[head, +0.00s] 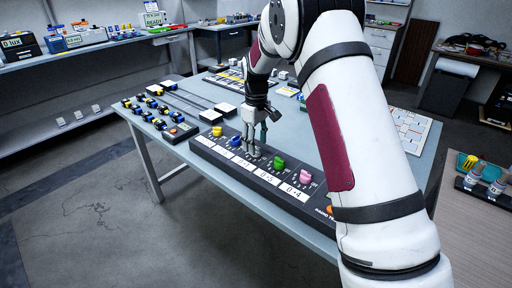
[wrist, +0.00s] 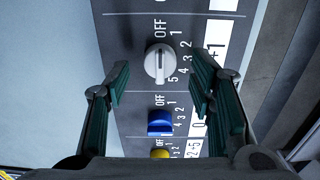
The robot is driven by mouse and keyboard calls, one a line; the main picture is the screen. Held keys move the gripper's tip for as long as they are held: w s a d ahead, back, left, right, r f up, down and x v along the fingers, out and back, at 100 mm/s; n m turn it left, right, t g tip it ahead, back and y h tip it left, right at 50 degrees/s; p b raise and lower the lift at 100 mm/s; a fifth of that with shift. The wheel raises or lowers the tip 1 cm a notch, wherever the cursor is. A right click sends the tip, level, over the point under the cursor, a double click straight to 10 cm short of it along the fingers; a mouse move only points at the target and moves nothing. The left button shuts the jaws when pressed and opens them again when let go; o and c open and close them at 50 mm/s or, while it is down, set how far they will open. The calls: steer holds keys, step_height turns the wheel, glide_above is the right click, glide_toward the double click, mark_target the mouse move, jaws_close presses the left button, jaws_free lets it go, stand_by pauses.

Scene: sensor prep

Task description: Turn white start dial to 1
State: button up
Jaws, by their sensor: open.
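The white start dial (wrist: 158,63) sits on the dark control panel (wrist: 135,25), with a raised grip bar across it. Its printed marks run from OFF through 1 to 5; I cannot tell for sure which mark it points to. My gripper (wrist: 159,88) is open over the panel, its two dark green fingers spread left and right of the dial with gaps on both sides. In the head view my gripper (head: 254,140) points down at the panel, and the dial is mostly hidden there.
A blue dial (wrist: 160,121) and a yellow dial (wrist: 161,154) are close by in line. Green (head: 278,162) and pink (head: 304,176) dials lie on the other side. A box with an orange button (head: 178,131) is left of the panel on the table.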

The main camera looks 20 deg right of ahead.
steer(key=shift+f, duration=1.15)
steer(key=c, duration=1.2)
steer(key=shift+o, duration=0.2)
steer(key=shift+m, duration=2.8)
steer(key=shift+b, duration=0.3)
steer(key=o, duration=1.2)
steer(key=shift+c, duration=0.2)
